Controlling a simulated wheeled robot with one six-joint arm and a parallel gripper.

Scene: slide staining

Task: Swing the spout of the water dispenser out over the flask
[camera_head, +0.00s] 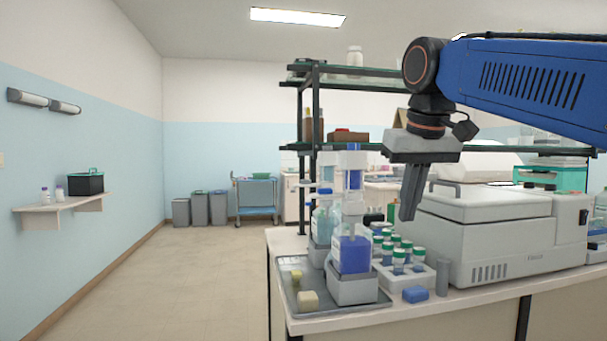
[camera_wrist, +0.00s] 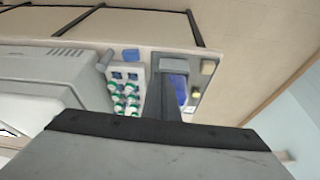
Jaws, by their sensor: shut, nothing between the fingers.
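Two bottle-top dispensers stand at the bench's left end. The front dispenser (camera_head: 354,255) holds deep blue liquid and sits in a grey holder. The rear dispenser (camera_head: 322,225) holds pale, clear-looking liquid and is partly hidden by the front one; it may be the water dispenser. A small pale part, perhaps a spout, sticks out to the left near its top. I cannot pick out a flask. My gripper (camera_head: 408,215) is shut and empty, pointing down, to the right of the dispensers and above the vial rack. In the wrist view, its fingers (camera_wrist: 163,98) cover part of the blue bottle.
A white rack (camera_head: 419,281) of green-capped vials stands below my gripper. A large grey machine (camera_head: 500,235) fills the bench to the right. A grey tray (camera_head: 290,266) lies under the dispensers. Black shelf posts (camera_head: 300,150) rise behind them. The floor at left is clear.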

